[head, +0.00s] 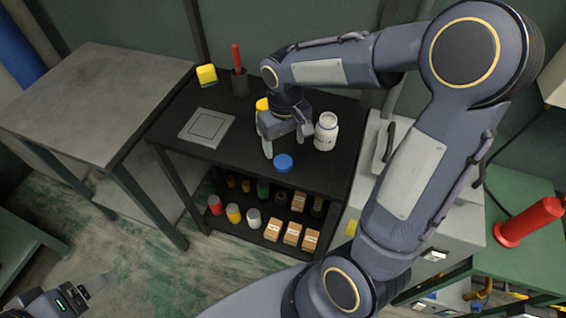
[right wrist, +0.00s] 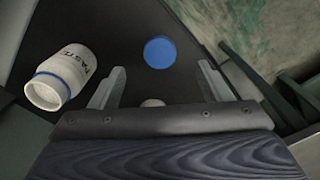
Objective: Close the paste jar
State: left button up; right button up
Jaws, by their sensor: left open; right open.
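The white paste jar (head: 326,132) stands upright and open on the black shelf top, right of my right gripper. It also shows in the right wrist view (right wrist: 61,79), at the left, with its "PASTE" lettering. The round blue lid (head: 283,163) lies on the shelf top near its front edge; in the right wrist view the lid (right wrist: 160,52) is ahead of and between the fingers. My right gripper (head: 286,149) is open and empty, above the shelf by the lid, apart from the jar. My left gripper (head: 101,284) is open at the lower left, away from the shelf.
A grey square plate (head: 207,127), a yellow block (head: 207,74) and a dark cup (head: 240,83) with a red-handled tool share the shelf top. Several bottles and boxes (head: 292,233) fill the lower shelf. A grey table (head: 95,92) stands left, a grey case right.

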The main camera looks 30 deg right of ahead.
aim_at(283, 162)
notch_tip(283, 162, down, 2)
jog(key=shift+f, duration=0.3)
jog(key=shift+f, duration=0.1)
jog(key=f, duration=0.3)
jog(key=w+f, duration=0.1)
jog(key=f, duration=0.1)
dwell(0.4)
jog(key=c, duration=1.1)
jog(key=shift+o, duration=0.2)
